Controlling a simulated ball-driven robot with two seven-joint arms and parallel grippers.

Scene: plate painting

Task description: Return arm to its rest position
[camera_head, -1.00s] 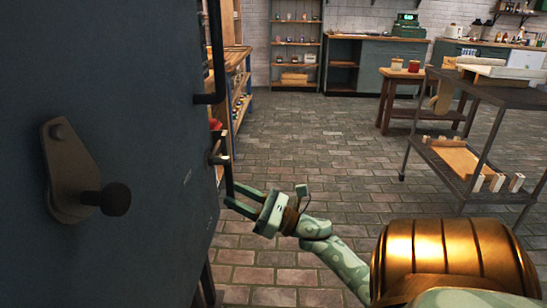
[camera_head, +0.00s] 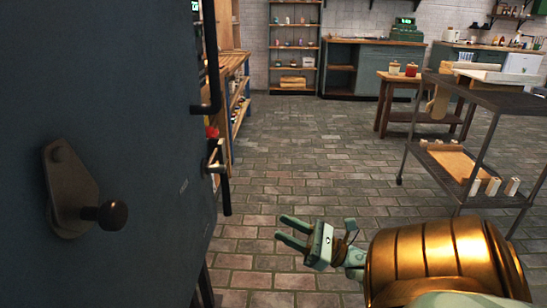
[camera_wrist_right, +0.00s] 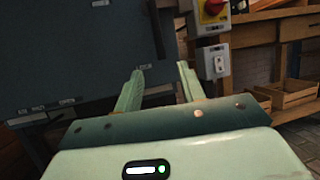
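My right gripper (camera_head: 287,234) is in the lower middle of the head view, in front of the brick floor. Its two green fingers are apart with nothing between them, and they point left toward the dark blue-grey panel (camera_head: 140,130). A gap of floor shows between the fingertips and the panel. In the right wrist view the open fingers (camera_wrist_right: 160,85) point toward the dark panel, with empty space between them. My left gripper is in neither view.
The panel fills the left side, with a dark knob (camera_head: 112,214) and a black handle (camera_head: 213,75). A grey metal cart (camera_head: 490,98) stands at the right, and a wooden table (camera_head: 400,80) behind it. Brick floor (camera_head: 300,150) is clear in the middle. A red-knobbed switch box (camera_wrist_right: 210,15) shows in the wrist view.

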